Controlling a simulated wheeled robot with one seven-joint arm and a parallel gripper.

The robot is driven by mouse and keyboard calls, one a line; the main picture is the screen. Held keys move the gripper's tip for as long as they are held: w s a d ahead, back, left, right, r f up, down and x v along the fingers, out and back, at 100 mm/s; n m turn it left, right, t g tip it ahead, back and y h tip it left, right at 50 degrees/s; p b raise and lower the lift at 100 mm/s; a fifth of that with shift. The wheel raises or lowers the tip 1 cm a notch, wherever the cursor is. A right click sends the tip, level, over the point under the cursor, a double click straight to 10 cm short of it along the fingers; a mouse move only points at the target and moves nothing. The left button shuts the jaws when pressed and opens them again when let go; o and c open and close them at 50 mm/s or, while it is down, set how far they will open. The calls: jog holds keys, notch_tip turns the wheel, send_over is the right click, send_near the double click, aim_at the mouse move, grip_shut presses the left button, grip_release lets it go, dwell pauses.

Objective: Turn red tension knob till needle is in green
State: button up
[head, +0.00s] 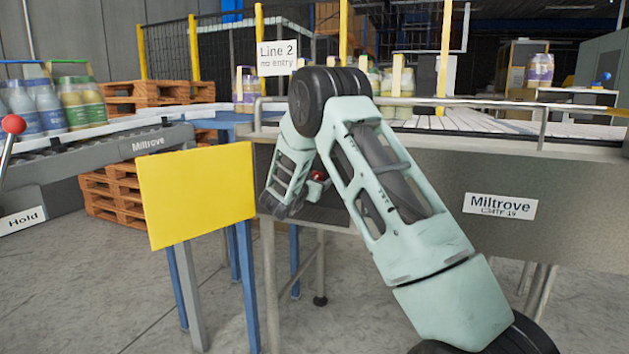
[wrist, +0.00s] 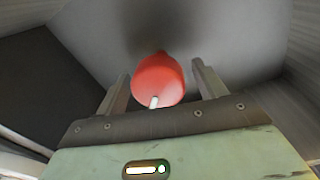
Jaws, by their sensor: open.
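The red tension knob (wrist: 158,80) shows in the wrist view, with a white pointer mark on its lower front edge, against a grey panel. My gripper (wrist: 160,85) is open, with one finger on each side of the knob. Whether the fingers touch it cannot be told, but gaps seem to show at both sides. In the head view a small part of the red knob (head: 319,175) shows beside my gripper, mostly covered by my arm. No needle or green zone can be made out in either view.
A yellow panel (head: 197,195) on blue legs stands left of my arm. The conveyor side plate (head: 580,200) marked Miltrove is to the right. A red-balled lever (head: 12,125) stands at the far left by a Hold sign (head: 22,219). Open floor lies in front.

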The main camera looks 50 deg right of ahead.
jog(key=c, duration=1)
jog(key=shift+o, duration=0.2)
jog(key=shift+f+m+b, duration=0.1)
jog(key=shift+m+b, duration=0.2)
jog(key=shift+b, duration=0.05)
jog(key=m+b, duration=0.2)
jog(key=shift+f+m, duration=0.15)
jog(key=shift+m, duration=0.25)
jog(key=m+b, duration=0.4)
jog(key=shift+s+f+y+b, duration=0.1)
jog(key=shift+y+b, duration=0.2)
jog(key=m+b, duration=0.4)
jog(key=shift+f+m, duration=0.1)
jog(key=shift+m, duration=0.2)
jog(key=m+b, duration=0.3)
jog(key=shift+t+b, duration=0.3)
